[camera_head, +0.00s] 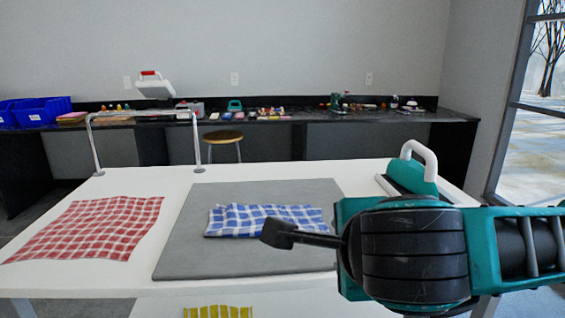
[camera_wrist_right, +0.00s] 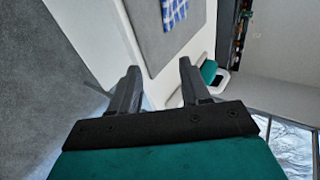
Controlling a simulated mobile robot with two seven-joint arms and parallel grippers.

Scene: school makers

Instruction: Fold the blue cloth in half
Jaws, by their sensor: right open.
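The blue and white checked cloth (camera_head: 258,219) lies on the grey mat (camera_head: 180,255) on the white table. It forms a narrow band with uneven layered edges, so it looks folded over. Part of it also shows at the top of the right wrist view (camera_wrist_right: 174,12). My right gripper (camera_head: 277,236) reaches in from the right, in front of the cloth and above the table's near side. Its two fingers (camera_wrist_right: 157,82) are apart with nothing between them in the right wrist view. My left gripper is not in view.
A red checked cloth (camera_head: 95,228) lies left of the mat. A teal and white device (camera_head: 412,172) stands at the table's right. A metal rail (camera_head: 145,114) rises at the back left. A yellow checked cloth (camera_head: 218,311) shows at the bottom edge.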

